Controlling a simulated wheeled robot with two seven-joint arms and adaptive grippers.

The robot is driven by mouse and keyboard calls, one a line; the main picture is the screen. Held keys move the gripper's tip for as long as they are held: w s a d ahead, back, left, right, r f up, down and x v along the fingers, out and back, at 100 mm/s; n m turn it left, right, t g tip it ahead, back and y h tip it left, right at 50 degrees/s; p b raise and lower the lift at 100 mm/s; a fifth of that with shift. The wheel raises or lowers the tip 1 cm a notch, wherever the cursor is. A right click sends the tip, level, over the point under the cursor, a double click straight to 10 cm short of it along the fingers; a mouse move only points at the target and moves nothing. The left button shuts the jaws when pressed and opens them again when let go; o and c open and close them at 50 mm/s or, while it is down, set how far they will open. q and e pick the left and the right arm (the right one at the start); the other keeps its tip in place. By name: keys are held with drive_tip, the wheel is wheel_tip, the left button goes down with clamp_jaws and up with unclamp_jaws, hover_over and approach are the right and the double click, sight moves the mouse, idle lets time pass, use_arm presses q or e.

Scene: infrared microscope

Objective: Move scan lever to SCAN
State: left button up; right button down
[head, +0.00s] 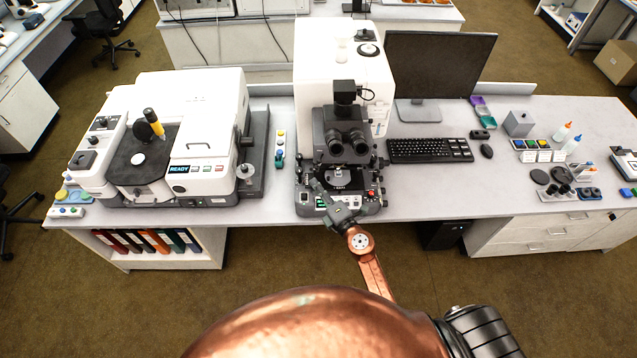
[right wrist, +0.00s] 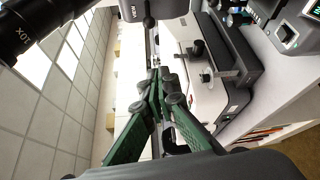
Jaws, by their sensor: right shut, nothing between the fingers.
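The dark infrared microscope (head: 345,140) stands at the front middle of the bench, with two eyepieces and a base with small controls and a green display (head: 321,203). The display also shows at the top right of the right wrist view (right wrist: 285,34). I cannot pick out the scan lever; it is too small or hidden by my gripper. My right gripper (head: 315,184) reaches over the front left of the microscope base. In the right wrist view its green fingers (right wrist: 160,74) are shut with nothing between them. Contact with the microscope cannot be told. My left gripper is not in view.
A white spectrometer (head: 205,125) with a READY screen stands to the left. A monitor (head: 438,65), keyboard (head: 430,150) and mouse (head: 486,151) are to the right. A microscope eyepiece marked 10X (right wrist: 22,35) is close in the right wrist view. The bench front right of the microscope is clear.

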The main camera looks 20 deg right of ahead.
sight(322, 156)
drive_tip(key=w+d, duration=0.2)
drive_tip(key=w, duration=0.5)
drive_tip(key=shift+b, duration=0.3)
drive_tip(key=shift+d+r, duration=0.1)
drive_tip(key=shift+r, duration=0.05)
